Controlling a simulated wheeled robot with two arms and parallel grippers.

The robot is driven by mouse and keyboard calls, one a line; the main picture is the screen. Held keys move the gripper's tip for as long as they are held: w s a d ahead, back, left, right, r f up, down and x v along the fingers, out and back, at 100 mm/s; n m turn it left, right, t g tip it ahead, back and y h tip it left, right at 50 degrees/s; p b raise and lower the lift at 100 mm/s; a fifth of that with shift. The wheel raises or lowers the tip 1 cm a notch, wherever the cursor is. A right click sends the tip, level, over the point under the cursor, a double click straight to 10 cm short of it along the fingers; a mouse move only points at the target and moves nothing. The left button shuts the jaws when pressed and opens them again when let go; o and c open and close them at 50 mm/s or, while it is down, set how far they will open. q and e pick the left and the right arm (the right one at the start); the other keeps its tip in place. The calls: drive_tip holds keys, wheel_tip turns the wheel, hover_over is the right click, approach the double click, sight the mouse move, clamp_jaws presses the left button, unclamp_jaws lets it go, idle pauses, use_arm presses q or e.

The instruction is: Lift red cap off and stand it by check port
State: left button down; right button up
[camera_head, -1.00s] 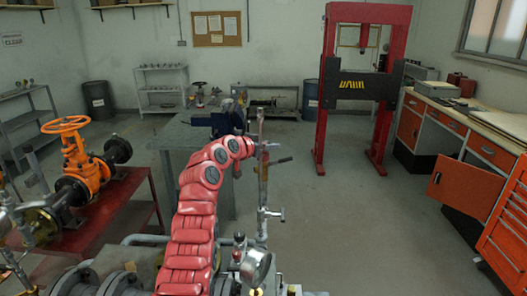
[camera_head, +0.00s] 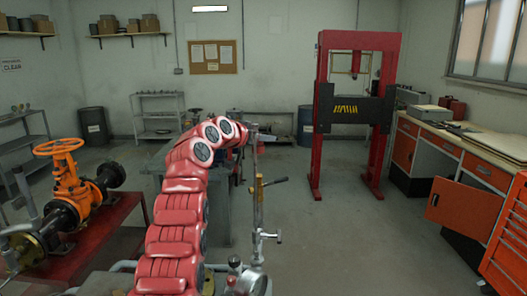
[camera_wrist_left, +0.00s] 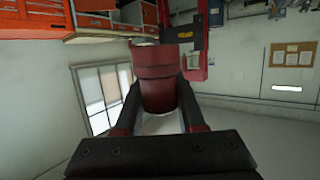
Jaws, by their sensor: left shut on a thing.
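My left arm shows in the head view as red segments that rise and bend right. Its left gripper (camera_wrist_left: 158,88) is shut on the red cap (camera_wrist_left: 158,70), a dull red stepped cylinder between the two dark fingers in the wrist view. The cap's lower part is hidden by the gripper, and a pale patch shows below it. In the head view the arm's end is near the top of an upright metal pipe (camera_head: 257,200) with a brass-coloured part and a side handle. I cannot make out the cap or the check port there. My right gripper is not in view.
An orange gate valve (camera_head: 72,190) stands on a red bench at the left. A red press (camera_head: 325,120) and a workbench (camera_head: 470,140) with an orange open door stand beyond. The floor right of the pipe is clear.

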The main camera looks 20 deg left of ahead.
use_arm(q)
drive_tip(key=shift+r+p, duration=1.8)
drive_tip(key=shift+r, duration=0.85)
drive_tip(key=shift+f, duration=0.1)
